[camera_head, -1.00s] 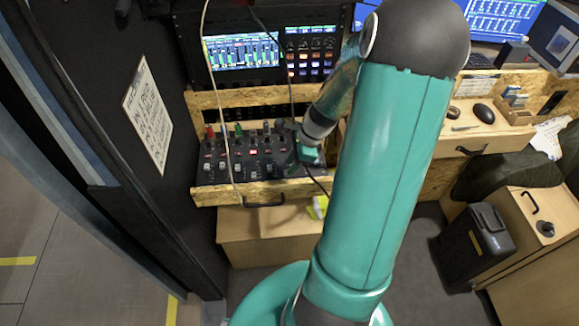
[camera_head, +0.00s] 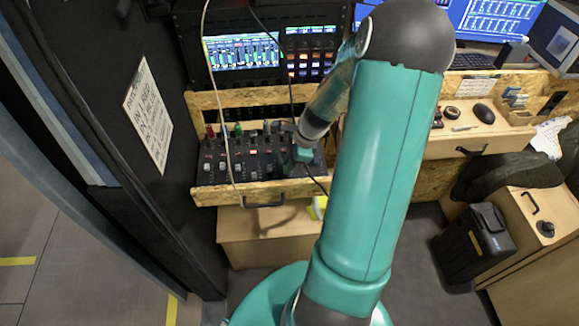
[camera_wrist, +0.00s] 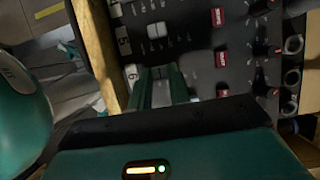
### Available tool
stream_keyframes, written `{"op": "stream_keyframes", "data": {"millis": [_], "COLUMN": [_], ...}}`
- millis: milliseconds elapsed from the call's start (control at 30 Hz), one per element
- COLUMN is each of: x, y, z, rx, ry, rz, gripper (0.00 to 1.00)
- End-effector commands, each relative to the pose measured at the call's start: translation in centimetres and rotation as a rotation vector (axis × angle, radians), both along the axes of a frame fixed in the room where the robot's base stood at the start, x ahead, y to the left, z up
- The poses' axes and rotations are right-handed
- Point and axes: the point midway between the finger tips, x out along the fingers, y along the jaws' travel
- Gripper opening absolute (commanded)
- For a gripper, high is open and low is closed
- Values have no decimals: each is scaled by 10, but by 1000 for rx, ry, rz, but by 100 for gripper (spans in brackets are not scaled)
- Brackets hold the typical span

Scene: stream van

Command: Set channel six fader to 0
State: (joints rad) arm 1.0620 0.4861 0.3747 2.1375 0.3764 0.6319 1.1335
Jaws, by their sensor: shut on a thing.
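The mixer panel (camera_head: 245,160) is a dark board in a wooden drawer, with rows of faders, red buttons and knobs. My gripper (camera_head: 304,153) is down at the right part of this panel. In the wrist view my gripper (camera_wrist: 160,75) has its two green fingers close together in the row by the label 6 (camera_wrist: 131,75). They are shut on the channel six fader, whose cap is mostly hidden by the fingers. The light cap of the channel five fader (camera_wrist: 157,30) stands beside them, apart from them. The channel six fader's exact position on its scale cannot be read.
The wooden drawer front (camera_head: 215,195) with a black handle borders the panel. A pale cable (camera_head: 228,130) and a dark cable hang across the panel. Red buttons (camera_wrist: 222,90) and knobs lie right of the fingers in the wrist view. Screens stand behind.

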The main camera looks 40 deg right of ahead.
Motion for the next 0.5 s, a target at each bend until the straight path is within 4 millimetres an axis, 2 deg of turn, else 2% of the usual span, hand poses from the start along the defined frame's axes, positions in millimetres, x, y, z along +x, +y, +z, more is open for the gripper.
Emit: {"op": "stream_keyframes", "data": {"millis": [100,200,500], "x": [18,25,26], "y": [-11,-17,-18], "z": [0,1,1], "rx": [-2,-3,-3], "ry": [-3,-2,-1], "rz": [1,0,0], "gripper": [0,0,0]}}
